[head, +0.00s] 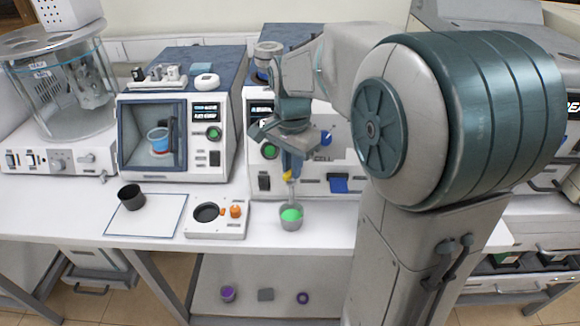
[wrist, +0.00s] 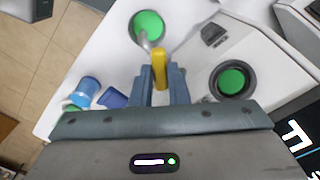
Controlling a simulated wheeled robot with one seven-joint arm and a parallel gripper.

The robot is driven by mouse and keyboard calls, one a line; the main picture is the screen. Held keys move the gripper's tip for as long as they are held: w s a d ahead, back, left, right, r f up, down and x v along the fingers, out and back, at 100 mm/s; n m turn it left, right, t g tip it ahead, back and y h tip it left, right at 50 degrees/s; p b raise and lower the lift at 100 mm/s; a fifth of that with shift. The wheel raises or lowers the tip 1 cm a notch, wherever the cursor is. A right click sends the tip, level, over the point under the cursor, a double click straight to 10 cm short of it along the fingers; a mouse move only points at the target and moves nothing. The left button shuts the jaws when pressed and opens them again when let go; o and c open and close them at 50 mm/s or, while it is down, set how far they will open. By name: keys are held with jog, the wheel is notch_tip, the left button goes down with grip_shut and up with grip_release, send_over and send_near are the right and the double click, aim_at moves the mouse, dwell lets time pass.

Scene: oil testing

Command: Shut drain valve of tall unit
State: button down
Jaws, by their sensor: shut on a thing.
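The tall unit (head: 258,120) stands mid-bench with its white front towards me, partly hidden by my arm. Its yellow drain valve handle (head: 287,177) is low on the front; it also shows in the wrist view (wrist: 160,66). My gripper (head: 291,170) is shut on the yellow handle, with one finger on each side of it in the wrist view (wrist: 162,85). A metal spout (wrist: 144,42) runs from beside the handle over a grey cup (head: 291,222). The cup holds green liquid (wrist: 148,25) and stands on the bench below.
A green button (head: 269,151), dark switch (head: 264,183), blue knob (head: 326,138) and blue paddle (head: 338,184) are close to my gripper. A small plate with an orange knob (head: 235,211) and a black cup (head: 131,197) on a mat (head: 150,222) stand to the left.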

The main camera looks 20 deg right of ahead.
jog(key=m, duration=0.5)
jog(key=shift+m+b, duration=0.3)
jog(key=shift+b, duration=0.05)
jog(key=shift+m, duration=2.1)
jog(key=shift+r, duration=0.1)
jog(key=c, duration=1.4)
grip_release()
notch_tip(320, 180, up, 14)
